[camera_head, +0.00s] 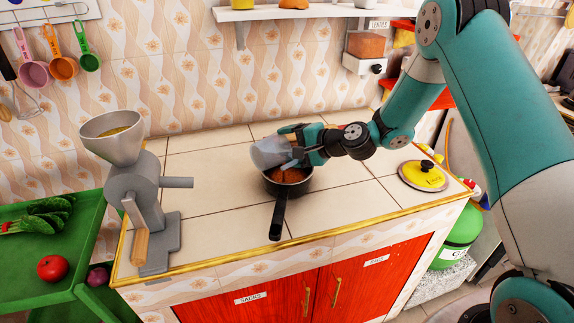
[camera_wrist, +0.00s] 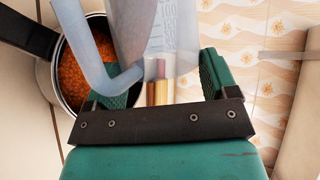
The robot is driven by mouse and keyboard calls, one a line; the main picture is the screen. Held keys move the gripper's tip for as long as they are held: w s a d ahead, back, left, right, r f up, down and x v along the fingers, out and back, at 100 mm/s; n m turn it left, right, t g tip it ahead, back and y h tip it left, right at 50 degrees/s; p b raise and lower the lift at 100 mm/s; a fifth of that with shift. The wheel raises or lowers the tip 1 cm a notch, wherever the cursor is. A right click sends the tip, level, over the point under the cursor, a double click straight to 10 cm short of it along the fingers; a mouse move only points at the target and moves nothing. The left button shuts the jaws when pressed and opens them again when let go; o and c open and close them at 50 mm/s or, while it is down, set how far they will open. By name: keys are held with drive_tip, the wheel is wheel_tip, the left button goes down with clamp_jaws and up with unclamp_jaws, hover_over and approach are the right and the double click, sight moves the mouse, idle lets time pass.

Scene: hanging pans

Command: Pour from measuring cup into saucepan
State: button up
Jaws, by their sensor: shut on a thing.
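The measuring cup (camera_head: 268,153) is translucent and pale, held tilted over the saucepan at the middle of the counter. In the wrist view the cup (camera_wrist: 150,30) shows its handle and printed marks. Orange-red grainy contents (camera_wrist: 84,72) lie in the saucepan. The cup's inside is hidden, so I cannot tell what is in it.
A grey grinder (camera_head: 140,190) with a funnel stands at the counter's left. A yellow lid (camera_head: 423,175) with a black knob lies at the right. A shelf (camera_head: 300,13) and a dispenser (camera_head: 366,50) are on the back wall. The tiles left of the saucepan are clear.

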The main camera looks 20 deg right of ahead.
drive_tip(key=shift+w+d+f+m+y+b, duration=0.1)
drive_tip(key=shift+w+d+m+y+b, duration=0.05)
drive_tip(key=shift+d+m+y+b, duration=0.3)
drive_tip(key=shift+w+d+f+m+y+b, duration=0.1)
drive_tip(key=shift+d+m+y+b, duration=0.25)
drive_tip(key=shift+m, duration=0.3)
idle(1.4)
drive_tip(key=shift+w+d+f+m+y+b, duration=0.1)
drive_tip(key=shift+f+m+y+b, duration=0.1)
drive_tip(key=shift+m+y+b, duration=0.15)
